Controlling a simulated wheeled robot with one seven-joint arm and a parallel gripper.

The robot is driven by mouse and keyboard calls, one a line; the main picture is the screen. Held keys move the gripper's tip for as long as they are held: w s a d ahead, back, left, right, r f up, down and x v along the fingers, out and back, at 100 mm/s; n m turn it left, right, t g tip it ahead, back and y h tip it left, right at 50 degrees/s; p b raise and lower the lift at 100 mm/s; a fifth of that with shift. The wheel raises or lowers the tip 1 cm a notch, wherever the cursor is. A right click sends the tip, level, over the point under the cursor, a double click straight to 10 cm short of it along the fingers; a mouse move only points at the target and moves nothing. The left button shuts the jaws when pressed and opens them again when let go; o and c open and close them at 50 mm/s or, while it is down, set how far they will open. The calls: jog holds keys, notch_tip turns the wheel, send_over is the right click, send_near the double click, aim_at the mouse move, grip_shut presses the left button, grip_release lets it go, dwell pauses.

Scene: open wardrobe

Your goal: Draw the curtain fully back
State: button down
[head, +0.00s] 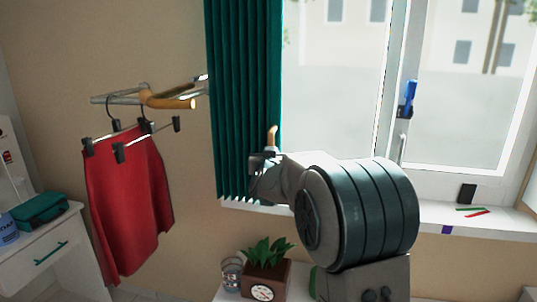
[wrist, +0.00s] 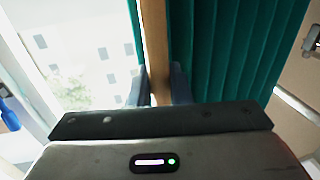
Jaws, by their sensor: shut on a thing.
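The teal curtain (head: 235,90) hangs in folds at the left side of the window; its bottom reaches the left end of the sill. It also shows in the wrist view (wrist: 225,50), right of a wooden bar (wrist: 154,40). The bar stands along the curtain's window-side edge, and its short tip (head: 272,134) shows in the head view. My gripper (head: 263,162) is at the curtain's lower right edge. In the wrist view its fingers (wrist: 158,88) are on either side of the bar, shut on it. My wrist hides part of the sill.
A red skirt (head: 128,200) hangs from a rail (head: 165,98) on the wall left of the curtain. A plant pot (head: 266,276) and a glass (head: 231,272) stand below the sill. The window (head: 335,80) has a blue-handled item (head: 409,95) on its frame. Small things lie on the right sill.

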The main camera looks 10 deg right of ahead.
jog(key=shift+a, duration=0.15)
jog(key=c, duration=1.6)
grip_release()
jog(key=shift+o, duration=1.1)
jog(key=shift+w+a, duration=0.2)
jog(key=shift+d, duration=0.1)
jog(key=shift+s, duration=0.1)
jog(key=b+v, duration=0.2)
jog(key=v, duration=1.1)
jog(key=shift+s, duration=0.3)
jog(key=shift+a, duration=0.2)
